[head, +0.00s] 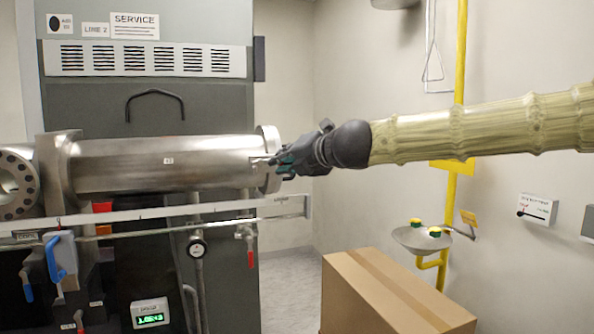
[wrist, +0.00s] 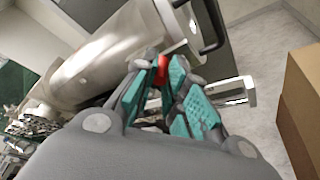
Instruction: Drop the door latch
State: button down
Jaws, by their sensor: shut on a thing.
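A steel cylindrical chamber (head: 160,165) lies horizontally across the left of the head view, with a round end flange (head: 268,146) at its right end. My gripper (head: 281,163) is at this flange, fingertips against or very near its outer face. In the wrist view my gripper (wrist: 163,66) has its teal-padded fingers closed around a small red piece (wrist: 161,72), which I take for the door latch's grip. The fingers hide most of it. In the head view the latch is hidden by the fingers, and its angle cannot be told.
A rail (head: 150,214) runs below the chamber, with a red-handled valve (head: 250,258) under it. A cardboard box (head: 390,297) stands at the front right, also in the wrist view (wrist: 302,105). An eyewash basin (head: 421,239) is on the right wall. Floor between is clear.

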jog(key=shift+f+m+b, duration=0.15)
jog(key=shift+m+b, duration=0.15)
jog(key=shift+b, duration=0.1)
jog(key=c, duration=1.4)
grip_release()
jog(key=shift+c, duration=0.2)
jog(key=shift+d, duration=0.1)
jog(key=v, duration=1.2)
jog(key=shift+w+f, duration=0.1)
